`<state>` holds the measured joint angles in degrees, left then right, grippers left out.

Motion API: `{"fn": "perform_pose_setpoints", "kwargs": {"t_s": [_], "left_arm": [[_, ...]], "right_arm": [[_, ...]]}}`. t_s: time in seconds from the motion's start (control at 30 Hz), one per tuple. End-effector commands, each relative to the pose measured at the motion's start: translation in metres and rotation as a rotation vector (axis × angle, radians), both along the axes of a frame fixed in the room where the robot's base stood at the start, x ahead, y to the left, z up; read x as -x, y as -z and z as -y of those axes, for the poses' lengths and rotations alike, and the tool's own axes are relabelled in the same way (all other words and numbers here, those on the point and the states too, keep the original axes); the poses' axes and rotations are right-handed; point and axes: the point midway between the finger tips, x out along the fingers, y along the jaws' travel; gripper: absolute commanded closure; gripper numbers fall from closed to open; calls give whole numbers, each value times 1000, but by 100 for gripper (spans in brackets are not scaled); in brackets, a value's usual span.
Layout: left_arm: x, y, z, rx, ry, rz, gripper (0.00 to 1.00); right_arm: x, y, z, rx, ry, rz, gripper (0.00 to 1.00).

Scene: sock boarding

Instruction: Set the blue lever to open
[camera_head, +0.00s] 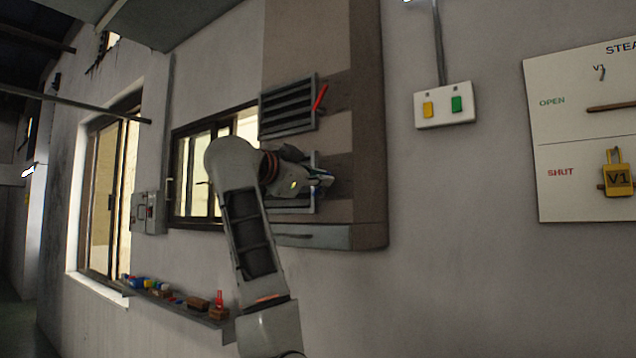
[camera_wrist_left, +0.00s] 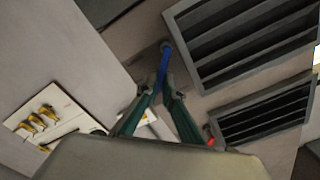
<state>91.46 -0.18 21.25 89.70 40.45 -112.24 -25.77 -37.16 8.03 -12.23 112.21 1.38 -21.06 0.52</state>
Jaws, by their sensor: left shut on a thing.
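The blue lever (camera_wrist_left: 163,68) shows in the left wrist view as a narrow blue bar, beside the slatted vents and running to a round grey pivot. My left gripper (camera_wrist_left: 161,92) is shut on it, with a green finger on either side of the bar. In the head view, my left gripper (camera_head: 322,179) is in front of the lower vent on the brown cabinet. It hides most of the lever there, so I cannot tell its exact angle from that view. My right gripper is not in view.
A red lever (camera_head: 320,97) sits beside the upper vent (camera_head: 287,106). A switch box (camera_head: 445,105) and an OPEN/SHUT board (camera_head: 585,130) with a yellow V1 tag (camera_head: 617,178) are to the right. A shelf (camera_head: 190,309) of small items is low at left.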

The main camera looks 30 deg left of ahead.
Motion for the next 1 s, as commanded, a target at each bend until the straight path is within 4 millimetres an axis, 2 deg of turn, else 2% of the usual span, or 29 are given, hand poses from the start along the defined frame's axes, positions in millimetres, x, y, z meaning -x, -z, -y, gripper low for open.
{"fn": "perform_pose_setpoints", "kwargs": {"t_s": [0.17, 0.5, 0.7, 1.0], "left_arm": [[0, 7, 3, -171, -4, 7, 100], [0, 13, 9, -389, -3, 23, 100], [0, 17, 11, -464, -1, 29, 100], [0, 20, 13, -513, 1, 35, 100]], "right_arm": [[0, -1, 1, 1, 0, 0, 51], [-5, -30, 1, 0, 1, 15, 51], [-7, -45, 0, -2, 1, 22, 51], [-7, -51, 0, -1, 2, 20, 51]]}}
